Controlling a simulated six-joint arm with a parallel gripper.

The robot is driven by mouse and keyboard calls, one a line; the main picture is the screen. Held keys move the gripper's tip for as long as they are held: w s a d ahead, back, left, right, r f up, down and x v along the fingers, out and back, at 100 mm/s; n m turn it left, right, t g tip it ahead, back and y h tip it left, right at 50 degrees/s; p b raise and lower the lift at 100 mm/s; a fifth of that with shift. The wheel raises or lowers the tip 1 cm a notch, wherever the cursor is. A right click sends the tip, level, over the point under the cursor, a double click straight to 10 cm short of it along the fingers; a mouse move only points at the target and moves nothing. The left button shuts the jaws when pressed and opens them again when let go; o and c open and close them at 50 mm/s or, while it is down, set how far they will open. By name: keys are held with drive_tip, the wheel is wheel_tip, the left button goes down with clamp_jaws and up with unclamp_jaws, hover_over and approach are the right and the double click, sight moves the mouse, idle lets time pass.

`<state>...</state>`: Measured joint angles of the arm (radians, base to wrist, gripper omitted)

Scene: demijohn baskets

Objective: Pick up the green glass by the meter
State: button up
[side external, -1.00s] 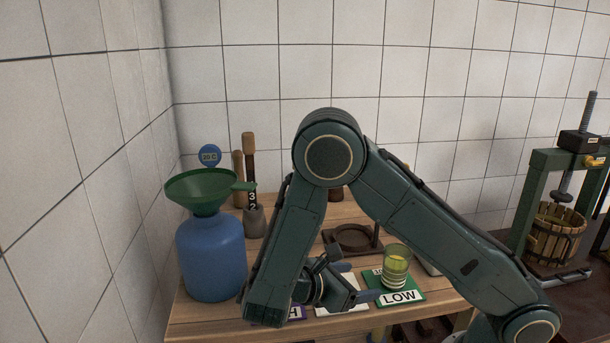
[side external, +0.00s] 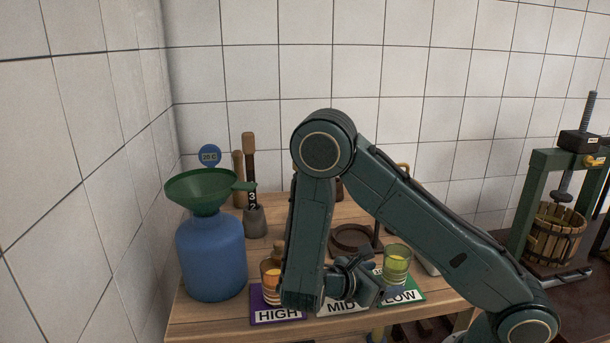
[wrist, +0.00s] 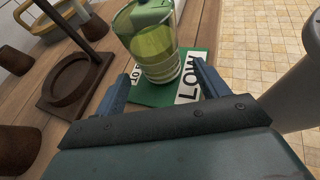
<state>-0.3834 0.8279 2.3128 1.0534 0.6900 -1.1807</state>
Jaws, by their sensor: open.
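The green glass (side external: 396,267) stands upright on the green LOW card (side external: 414,297) at the table's right front. In the wrist view the glass (wrist: 157,52) shows banded sides and yellow-green contents, on the card marked LOW (wrist: 188,92). My gripper (wrist: 161,72) is open, with its blue fingers on either side of the glass's lower part in the picture. I cannot tell whether either finger touches it. In the side view my gripper (side external: 382,288) is low, just left of the glass, partly hidden by my arm. A blue round dial (side external: 209,156) shows at the back left.
A dark ring stand (side external: 352,238) is behind my gripper. A blue demijohn (side external: 211,262) with a green funnel (side external: 203,192) fills the left.

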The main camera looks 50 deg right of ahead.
sight(386, 275)
drive_tip(key=shift+x, duration=2.25)
drive_tip(key=c, duration=1.4)
drive_tip(key=shift+c, duration=0.2)
drive_tip(key=shift+r, duration=0.35)
wheel_tip(386, 275, up, 9)
drive_tip(key=shift+r, duration=0.2)
drive_tip(key=shift+w, duration=0.1)
